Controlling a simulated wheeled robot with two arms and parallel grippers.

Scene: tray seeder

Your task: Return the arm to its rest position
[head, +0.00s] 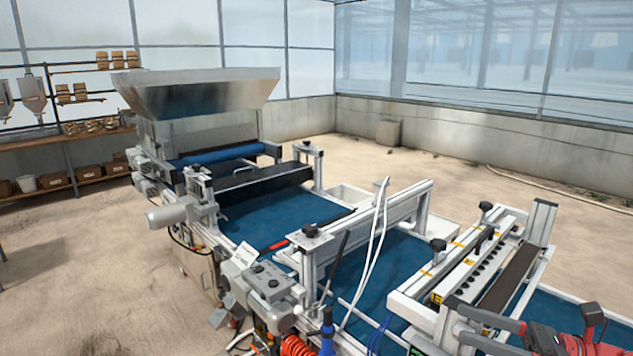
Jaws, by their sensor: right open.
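The rest of my right arm is mostly cut off by the picture's edge. My left gripper is not in view.
The seeder's blue belt (275,218) runs from the metal hopper (198,92) at the back left towards the lower right. Upright posts and knobs stand along it. An orange coiled hose (297,346) hangs at the bottom. Shelves (70,140) stand at left. The floor at right is mostly clear.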

